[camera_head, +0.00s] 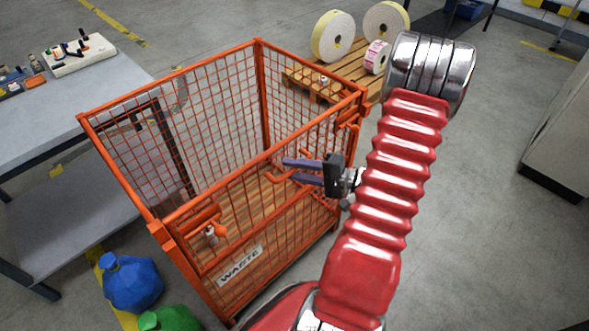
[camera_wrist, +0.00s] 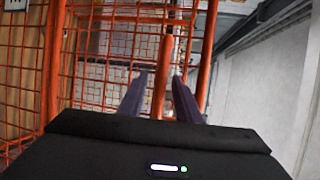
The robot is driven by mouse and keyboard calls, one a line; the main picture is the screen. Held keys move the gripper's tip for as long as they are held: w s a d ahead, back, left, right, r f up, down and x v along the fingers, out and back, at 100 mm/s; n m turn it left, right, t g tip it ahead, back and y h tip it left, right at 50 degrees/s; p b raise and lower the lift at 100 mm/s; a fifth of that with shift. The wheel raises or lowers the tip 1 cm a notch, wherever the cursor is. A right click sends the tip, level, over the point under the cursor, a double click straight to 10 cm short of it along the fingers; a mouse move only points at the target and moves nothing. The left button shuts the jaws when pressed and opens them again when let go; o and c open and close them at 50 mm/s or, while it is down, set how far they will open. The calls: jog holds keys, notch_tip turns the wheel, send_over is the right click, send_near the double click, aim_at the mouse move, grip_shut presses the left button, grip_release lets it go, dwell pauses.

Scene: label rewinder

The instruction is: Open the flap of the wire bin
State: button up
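The orange wire bin (camera_head: 262,46) stands on the floor with an open top. Its front flap carries a white WASTE sign (camera_head: 240,266) and looks upright, with an orange latch handle (camera_head: 221,230) at its left end. My gripper (camera_head: 286,170) is at the front right of the bin, its two purple fingers spread apart and pointing left over the flap's upper part. In the wrist view, an orange bar (camera_wrist: 162,75) shows between the fingers (camera_wrist: 158,95), with gaps on both sides. I cannot tell whether this bar is a handle or part of the frame.
A grey workbench (camera_head: 60,120) stands left of the bin. A blue bag (camera_head: 132,283) and a green bag (camera_head: 170,320) lie at the front left. A pallet with label rolls (camera_head: 333,37) is behind the bin. The floor at right is clear up to a pale cabinet (camera_head: 562,130).

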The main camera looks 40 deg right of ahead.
grip_shut()
dwell(0.4)
jog(key=shift+f, duration=0.1)
